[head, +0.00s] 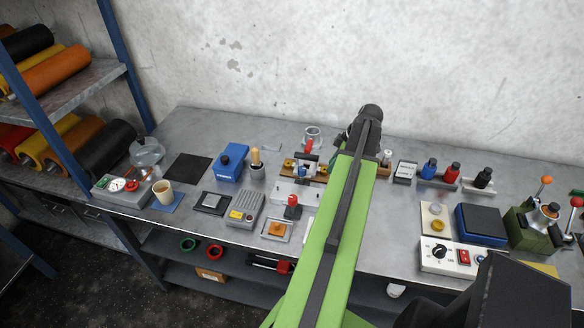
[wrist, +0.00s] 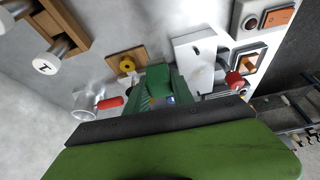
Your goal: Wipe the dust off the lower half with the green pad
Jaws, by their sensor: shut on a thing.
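My gripper (wrist: 160,104) points down at the bench, mostly hidden by its own green and black body in the wrist view. A dark green block (wrist: 157,80) at its end looks like the green pad. I cannot clearly separate pad from jaws. In the head view, the end of my arm (head: 345,138) is at the back middle of the bench and hides what lies behind it.
A blue box (head: 231,161) stands to the left.

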